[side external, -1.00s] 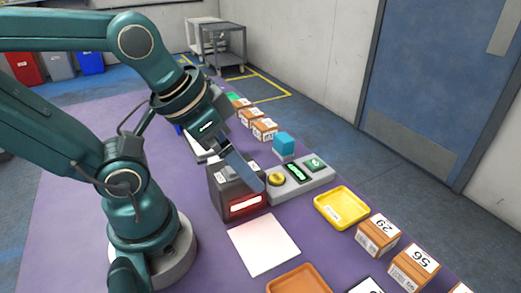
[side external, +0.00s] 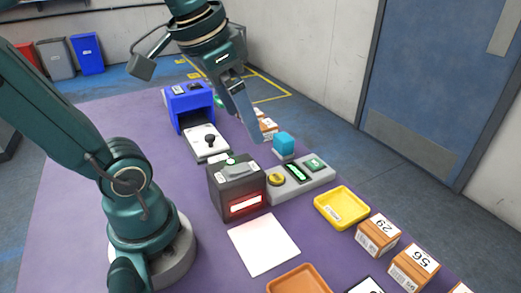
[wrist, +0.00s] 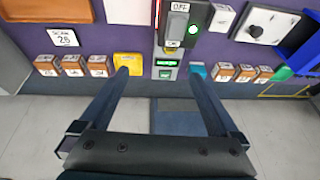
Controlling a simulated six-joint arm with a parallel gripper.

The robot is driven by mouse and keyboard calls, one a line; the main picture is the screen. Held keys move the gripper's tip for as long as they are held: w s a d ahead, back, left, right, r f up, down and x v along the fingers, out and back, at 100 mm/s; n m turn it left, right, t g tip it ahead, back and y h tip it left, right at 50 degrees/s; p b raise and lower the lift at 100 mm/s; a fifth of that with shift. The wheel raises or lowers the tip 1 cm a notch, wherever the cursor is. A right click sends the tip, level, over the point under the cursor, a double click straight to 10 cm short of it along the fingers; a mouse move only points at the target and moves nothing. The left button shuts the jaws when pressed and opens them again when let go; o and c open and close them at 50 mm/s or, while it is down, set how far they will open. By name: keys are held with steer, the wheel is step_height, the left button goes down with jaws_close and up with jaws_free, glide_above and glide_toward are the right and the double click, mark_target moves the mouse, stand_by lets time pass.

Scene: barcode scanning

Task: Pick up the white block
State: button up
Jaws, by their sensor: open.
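A small white block (wrist: 222,18) with dark marks on it lies beside the scanner in the wrist view. In the side view only part of the white block (side external: 219,158) shows behind the scanner. My gripper (side external: 254,138) is raised above the table near the blue cube, its fingers pointing down. In the wrist view my gripper (wrist: 161,70) is open, with nothing between its fingers. The white block lies beyond the fingertips, up and to the right in that view.
The dark scanner (side external: 237,193) with a red-lit front stands by a grey button panel (side external: 310,178). A white plate with a knob (side external: 207,142) and a blue machine (side external: 189,104) are behind. A yellow tray (side external: 342,207), blue cube (side external: 284,142) and numbered boxes (side external: 378,235) line the edge.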

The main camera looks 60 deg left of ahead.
steer(key=w+a+f+g, duration=0.1)
steer(key=a+g, duration=0.3)
steer(key=a, duration=1.2)
steer(key=shift+h, duration=0.4)
steer(key=f, duration=1.4)
steer(key=shift+d+f, duration=0.2)
steer(key=shift+d, duration=0.1)
steer(key=shift+f, duration=2.95)
steer(key=c, duration=1.5)
steer(key=shift+c, duration=0.2)
steer(key=shift+a+r, duration=0.1)
steer(key=shift+r, duration=0.05)
